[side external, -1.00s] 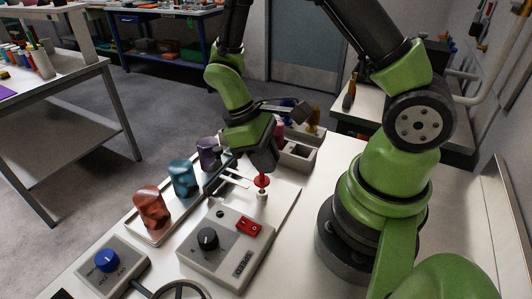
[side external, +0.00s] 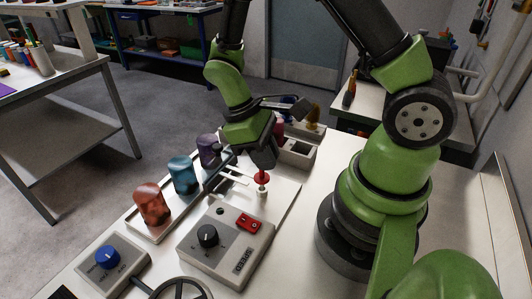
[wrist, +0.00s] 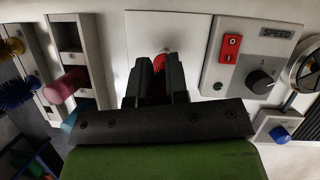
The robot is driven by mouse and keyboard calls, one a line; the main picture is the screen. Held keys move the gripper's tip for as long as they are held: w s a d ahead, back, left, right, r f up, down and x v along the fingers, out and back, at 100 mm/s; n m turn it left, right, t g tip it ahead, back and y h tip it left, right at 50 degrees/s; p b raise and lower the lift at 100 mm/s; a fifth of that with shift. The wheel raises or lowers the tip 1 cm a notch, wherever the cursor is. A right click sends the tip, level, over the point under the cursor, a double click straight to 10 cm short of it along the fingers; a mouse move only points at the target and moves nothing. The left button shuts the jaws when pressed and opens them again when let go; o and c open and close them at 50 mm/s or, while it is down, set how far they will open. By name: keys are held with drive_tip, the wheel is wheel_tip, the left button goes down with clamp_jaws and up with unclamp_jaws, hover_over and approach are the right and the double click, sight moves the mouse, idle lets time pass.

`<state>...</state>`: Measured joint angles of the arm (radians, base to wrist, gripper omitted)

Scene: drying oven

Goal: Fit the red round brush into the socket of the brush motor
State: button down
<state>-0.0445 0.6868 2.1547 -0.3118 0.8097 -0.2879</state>
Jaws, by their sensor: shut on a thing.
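The red round brush (side external: 262,177) is a small red head below my gripper (side external: 262,164) in the side view. My gripper is shut on it and points down over the white board. A pale post (side external: 262,192) shows directly under the red head. I cannot tell whether it is the brush's stem, the motor's socket, or both, nor whether they are joined. In the wrist view, the red brush (wrist: 159,63) shows between the dark fingertips of my gripper (wrist: 159,72), with a pale spot just beyond. The fingers hide most of it.
A grey control box (side external: 213,256) with a black knob, red switch and SPEED label stands close by. A tray with red (side external: 152,203), teal (side external: 183,176) and purple (side external: 208,150) cylinders lies to the left. A grey compartment holder (side external: 297,152) stands behind. The board to the right is clear.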

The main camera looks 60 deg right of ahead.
drive_tip(key=shift+f, duration=1.35)
drive_tip(key=c, duration=1)
unclamp_jaws()
drive_tip(key=shift+c, duration=0.2)
drive_tip(key=shift+r, duration=0.1)
drive_tip(key=v, duration=0.9)
drive_tip(key=shift+w+r, duration=0.15)
drive_tip(key=shift+r, duration=0.15)
